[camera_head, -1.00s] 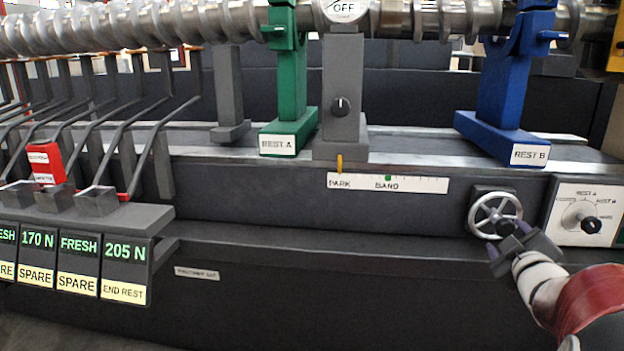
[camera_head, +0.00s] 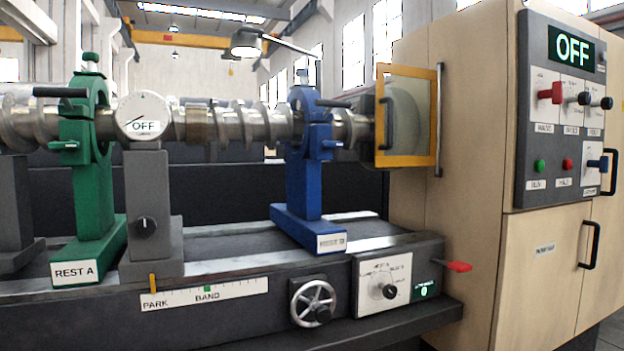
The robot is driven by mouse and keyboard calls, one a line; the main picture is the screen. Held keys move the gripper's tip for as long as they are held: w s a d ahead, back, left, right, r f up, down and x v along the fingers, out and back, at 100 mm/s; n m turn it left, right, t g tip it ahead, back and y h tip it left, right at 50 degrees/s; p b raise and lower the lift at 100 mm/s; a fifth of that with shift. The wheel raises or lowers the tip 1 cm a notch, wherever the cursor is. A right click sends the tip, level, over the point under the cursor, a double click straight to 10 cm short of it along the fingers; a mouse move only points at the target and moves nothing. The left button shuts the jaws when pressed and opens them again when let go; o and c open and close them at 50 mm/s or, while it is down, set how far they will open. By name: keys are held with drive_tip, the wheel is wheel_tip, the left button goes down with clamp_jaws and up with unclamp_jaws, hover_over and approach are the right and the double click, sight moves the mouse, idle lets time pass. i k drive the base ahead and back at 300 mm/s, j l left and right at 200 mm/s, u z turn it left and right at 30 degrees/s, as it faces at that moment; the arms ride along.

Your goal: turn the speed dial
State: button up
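A grey control panel (camera_head: 566,185) is on the beige cabinet at the right, with an OFF display (camera_head: 572,50) at its top. A row on it holds a red knob (camera_head: 551,93), a black knob (camera_head: 579,98) and another black knob (camera_head: 599,102). Their labels are too small to read surely, so I cannot tell which is the speed dial. A white-plated selector dial (camera_head: 389,291) with a black knob is on the bed front. My gripper is not in the current view.
A handwheel (camera_head: 313,303) is left of the selector dial. A red lever (camera_head: 458,267) sticks out near the cabinet. Green rest A (camera_head: 92,215) and a blue rest (camera_head: 310,190) hold the screw shaft (camera_head: 240,127). An amber-framed guard (camera_head: 438,120) stands at the cabinet.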

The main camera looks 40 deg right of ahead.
sight(583, 99)
drive_tip(key=z, duration=2.55)
drive_tip(key=i+l+u, duration=0.2)
drive_tip(key=i+l, duration=0.55)
drive_tip(key=i, duration=0.2)
